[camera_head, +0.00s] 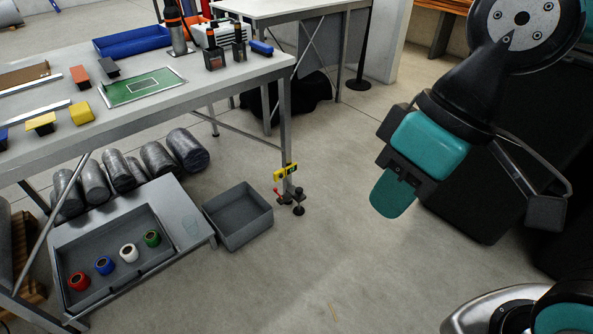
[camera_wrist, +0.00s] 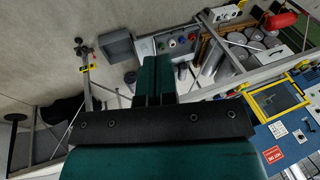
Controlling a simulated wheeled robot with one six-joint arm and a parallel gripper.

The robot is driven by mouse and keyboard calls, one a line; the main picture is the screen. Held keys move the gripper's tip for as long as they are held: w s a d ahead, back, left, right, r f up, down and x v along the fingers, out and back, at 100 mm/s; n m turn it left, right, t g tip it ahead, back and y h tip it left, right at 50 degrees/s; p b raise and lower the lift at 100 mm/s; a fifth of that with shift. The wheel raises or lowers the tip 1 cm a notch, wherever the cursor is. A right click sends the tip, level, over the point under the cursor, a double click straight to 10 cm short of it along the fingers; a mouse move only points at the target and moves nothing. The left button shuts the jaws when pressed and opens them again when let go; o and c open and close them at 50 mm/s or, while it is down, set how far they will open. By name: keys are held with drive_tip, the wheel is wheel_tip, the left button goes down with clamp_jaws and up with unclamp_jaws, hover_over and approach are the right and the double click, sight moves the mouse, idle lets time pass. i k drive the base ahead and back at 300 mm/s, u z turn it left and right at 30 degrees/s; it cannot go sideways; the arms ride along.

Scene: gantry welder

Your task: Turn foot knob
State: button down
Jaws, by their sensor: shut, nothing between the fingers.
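A foot with dark knobs (camera_head: 298,210) is at the bottom of the near right table leg (camera_head: 286,130), just above the floor. A yellow tag (camera_head: 286,173) and a small red part sit on the leg beside it. In the wrist view the foot knob (camera_wrist: 79,45) is at the upper left, with the yellow tag below it. My gripper (camera_head: 392,205) hangs in the air to the right of the foot, well apart from it. Its teal fingers are together and empty. They also show in the wrist view (camera_wrist: 153,72).
A grey bin (camera_head: 240,228) stands on the floor left of the foot. A low shelf holds a tray (camera_head: 150,264) of coloured rolls. The workbench (camera_head: 215,85) is above, with a dark cabinet (camera_head: 460,190) at right. Floor between foot and cabinet is clear.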

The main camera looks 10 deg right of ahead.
sight(299, 190)
drive_tip(key=z, duration=0.5)
drive_tip(key=i, duration=2.15)
drive_tip(key=u, duration=0.35)
